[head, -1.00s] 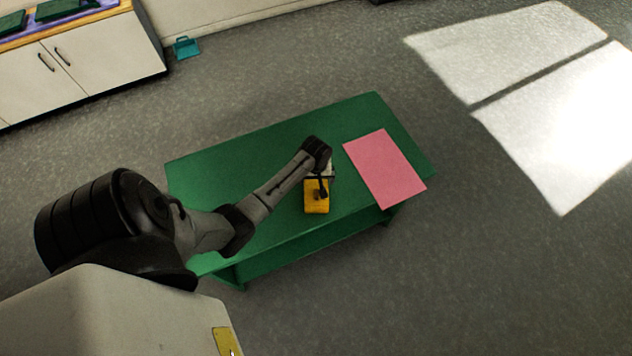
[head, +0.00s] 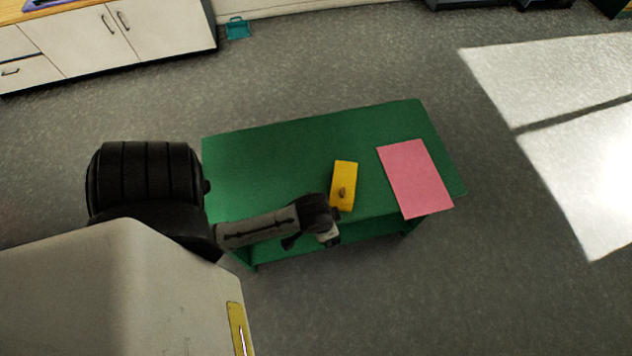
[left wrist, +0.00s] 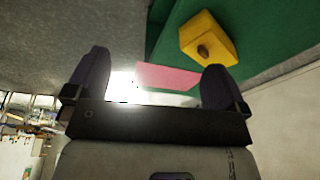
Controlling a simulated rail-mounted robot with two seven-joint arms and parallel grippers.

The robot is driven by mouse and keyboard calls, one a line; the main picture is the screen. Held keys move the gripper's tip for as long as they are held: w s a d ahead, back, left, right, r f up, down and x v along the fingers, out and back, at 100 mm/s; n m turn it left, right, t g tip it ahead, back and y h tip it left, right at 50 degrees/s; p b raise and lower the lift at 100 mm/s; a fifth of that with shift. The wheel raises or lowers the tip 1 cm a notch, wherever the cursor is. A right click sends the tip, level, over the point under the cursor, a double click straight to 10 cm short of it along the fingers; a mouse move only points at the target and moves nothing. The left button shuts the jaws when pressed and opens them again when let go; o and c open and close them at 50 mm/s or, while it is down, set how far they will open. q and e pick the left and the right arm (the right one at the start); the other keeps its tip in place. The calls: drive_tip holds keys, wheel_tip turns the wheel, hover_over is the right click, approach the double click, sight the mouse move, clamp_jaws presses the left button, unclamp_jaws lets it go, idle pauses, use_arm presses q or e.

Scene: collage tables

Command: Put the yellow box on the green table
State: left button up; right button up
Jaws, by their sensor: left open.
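The yellow box (head: 343,182) lies on top of the green table (head: 265,152), left of the pink sheet. It has a small brown knob or spot on its face. It also shows in the left wrist view (left wrist: 213,33), beyond the right-hand finger. My left gripper (head: 328,236) is at the table's front edge, nearer to me than the box and apart from it. In the left wrist view the two dark fingers of my left gripper (left wrist: 148,88) stand wide apart with nothing held between them. My right gripper is not in view.
A pink sheet (head: 415,178) lies at the table's right end. White cabinets (head: 115,45) stand at the back left, with a teal dustpan-like item (head: 237,29) on the floor beside them. The table's left part and the surrounding grey floor are clear.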

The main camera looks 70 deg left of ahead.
use_arm(q)
drive_tip(key=s+d+r+m+t+h, duration=0.1)
drive_tip(key=s+d+r+m, duration=0.2)
drive_tip(key=s+d+r, duration=0.1)
drive_tip(key=shift+s+d+r, duration=0.35)
drive_tip(key=shift+d+r, duration=0.05)
drive_tip(key=shift+d, duration=0.2)
